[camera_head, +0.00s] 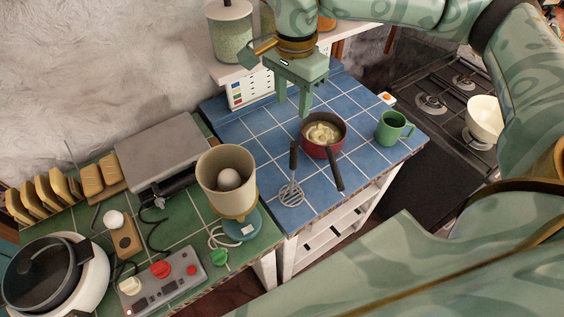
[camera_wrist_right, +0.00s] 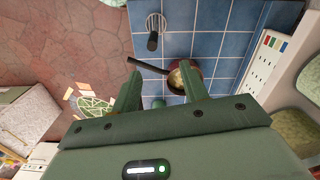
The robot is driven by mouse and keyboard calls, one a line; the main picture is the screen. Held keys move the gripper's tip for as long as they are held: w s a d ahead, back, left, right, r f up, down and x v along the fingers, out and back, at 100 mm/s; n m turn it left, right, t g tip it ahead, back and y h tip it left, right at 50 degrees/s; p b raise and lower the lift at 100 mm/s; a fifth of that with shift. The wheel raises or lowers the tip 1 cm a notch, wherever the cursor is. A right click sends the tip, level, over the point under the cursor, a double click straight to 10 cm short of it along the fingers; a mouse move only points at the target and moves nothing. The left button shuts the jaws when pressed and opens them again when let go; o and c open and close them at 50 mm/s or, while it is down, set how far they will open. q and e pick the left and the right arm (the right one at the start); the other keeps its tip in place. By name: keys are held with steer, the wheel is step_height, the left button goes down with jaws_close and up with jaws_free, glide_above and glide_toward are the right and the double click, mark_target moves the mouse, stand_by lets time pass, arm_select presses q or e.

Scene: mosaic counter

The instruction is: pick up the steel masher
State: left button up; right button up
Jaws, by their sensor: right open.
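My left gripper is not in view.
The red pan (camera_head: 310,149) holds pale food, and its dark handle points towards the front edge near the masher. A green mug (camera_head: 392,128) stands right of it. A beige container on a blue base (camera_head: 245,228) stands left of the masher. A white panel (camera_head: 250,89) stands behind.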

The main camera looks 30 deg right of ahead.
glide_above(294, 153)
steer(key=f, duration=0.4)
steer(key=w+f, duration=0.1)
steer(key=f, duration=0.2)
steer(key=shift+d+f, duration=0.1)
steer(key=shift+d, duration=0.15)
steer(key=f, duration=0.2)
steer(key=shift+w+f, duration=0.3)
steer(key=shift+f, duration=0.05)
steer(key=shift+s+f, duration=0.2)
steer(key=shift+f, duration=0.35)
steer(key=f, duration=0.2)
steer(key=f+p, duration=0.1)
steer(key=f, duration=0.1)
steer(key=shift+s, duration=0.2)
steer(key=shift+f, duration=0.35)
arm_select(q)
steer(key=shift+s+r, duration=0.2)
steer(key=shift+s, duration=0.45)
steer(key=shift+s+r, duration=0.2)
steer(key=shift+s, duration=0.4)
arm_select(e)
jaws_close()
